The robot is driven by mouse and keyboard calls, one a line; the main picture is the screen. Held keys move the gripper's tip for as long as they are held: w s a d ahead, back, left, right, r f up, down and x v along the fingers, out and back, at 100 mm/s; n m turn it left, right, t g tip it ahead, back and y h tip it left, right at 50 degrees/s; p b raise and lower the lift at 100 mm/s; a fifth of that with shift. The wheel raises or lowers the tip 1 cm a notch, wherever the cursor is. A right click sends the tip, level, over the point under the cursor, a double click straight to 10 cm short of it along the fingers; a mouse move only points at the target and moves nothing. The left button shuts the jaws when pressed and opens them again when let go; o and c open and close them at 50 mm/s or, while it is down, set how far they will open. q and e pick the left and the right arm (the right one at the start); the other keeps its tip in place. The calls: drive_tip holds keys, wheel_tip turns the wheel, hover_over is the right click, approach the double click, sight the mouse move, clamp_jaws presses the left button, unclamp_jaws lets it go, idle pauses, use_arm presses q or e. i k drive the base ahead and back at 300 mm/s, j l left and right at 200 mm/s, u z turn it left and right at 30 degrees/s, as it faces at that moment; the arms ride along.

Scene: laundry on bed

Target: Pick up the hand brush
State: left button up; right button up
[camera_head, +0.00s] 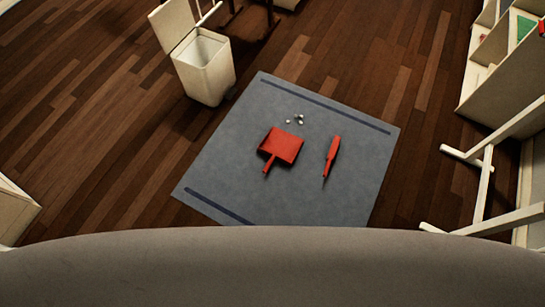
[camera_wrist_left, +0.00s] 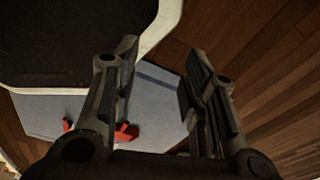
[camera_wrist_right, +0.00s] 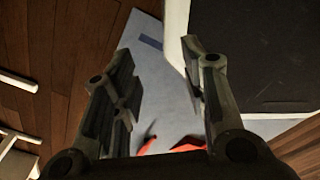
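The hand brush (camera_head: 332,156) is red and slim. It lies on a grey-blue mat (camera_head: 240,175) on the floor, with its thin dark end toward me. A red dustpan (camera_head: 285,146) lies to its left, apart from it. My left gripper (camera_wrist_left: 158,70) is open and empty above the floor. Below it, partly cut off, show the brush (camera_wrist_left: 67,125) and the dustpan (camera_wrist_left: 127,132). My right gripper (camera_wrist_right: 158,66) is open and empty. The brush (camera_wrist_right: 148,144) and part of the dustpan (camera_wrist_right: 187,145) show low between its fingers. Neither gripper touches them, and neither shows in the head view.
Small pale bits (camera_head: 297,120) lie on the mat behind the dustpan. A white bin (camera_head: 207,75) with a raised lid stands back left. A white shelf (camera_head: 505,75) and white legs (camera_head: 484,185) stand at the right. Wooden floor around the mat is mostly clear.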

sight(336, 141)
drive_tip(key=i+l+z, duration=0.1)
drive_tip(key=z, duration=0.75)
